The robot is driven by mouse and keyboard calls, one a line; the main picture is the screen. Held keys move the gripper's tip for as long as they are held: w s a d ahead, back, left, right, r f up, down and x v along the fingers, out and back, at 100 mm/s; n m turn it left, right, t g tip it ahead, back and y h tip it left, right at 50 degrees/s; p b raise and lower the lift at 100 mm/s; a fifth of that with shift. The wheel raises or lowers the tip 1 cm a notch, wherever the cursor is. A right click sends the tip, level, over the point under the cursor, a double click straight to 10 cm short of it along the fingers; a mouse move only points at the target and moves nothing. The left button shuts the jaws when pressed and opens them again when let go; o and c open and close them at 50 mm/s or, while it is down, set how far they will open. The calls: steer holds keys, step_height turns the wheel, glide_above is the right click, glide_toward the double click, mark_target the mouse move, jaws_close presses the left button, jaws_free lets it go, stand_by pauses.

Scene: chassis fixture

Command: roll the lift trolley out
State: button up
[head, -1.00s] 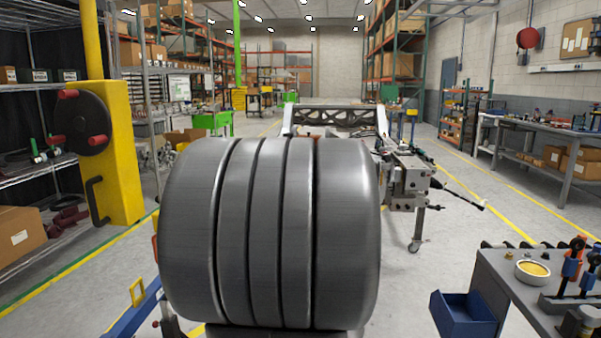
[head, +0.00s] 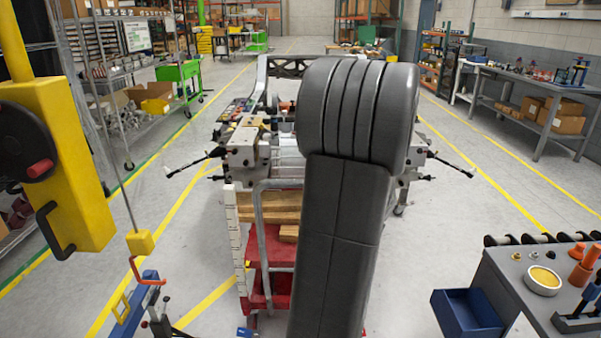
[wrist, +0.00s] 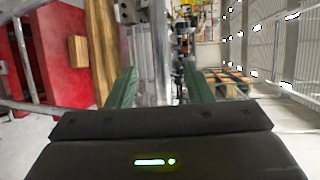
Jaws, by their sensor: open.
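The lift trolley (head: 268,250) is red, with wooden blocks (head: 270,207) stacked on it and a grey tubular handle (head: 262,235) standing at its near end. It stands beneath the near end of the metal chassis (head: 243,148); my dark arm covers its right part. In the wrist view, turned on its side, the red trolley (wrist: 75,28) is at the left, with a small wooden block and a long timber. My gripper (wrist: 162,90) shows there with its two green fingers apart and nothing visibly held between them. In the head view the gripper is hidden behind my arm.
A yellow post (head: 60,165) with a black reel stands at the left, above a blue frame (head: 135,305). A grey workbench (head: 540,300) with a blue bin (head: 467,314) is at the near right. Open floor (head: 190,240) lies left of the trolley.

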mark_target(298, 182)
steer(key=p+x, duration=0.2)
steer(key=x, duration=1.1)
steer(key=shift+w+a, duration=0.1)
steer(key=shift+w, duration=0.1)
steer(key=shift+c, duration=0.5)
steer(key=shift+f, duration=0.1)
jaws_close()
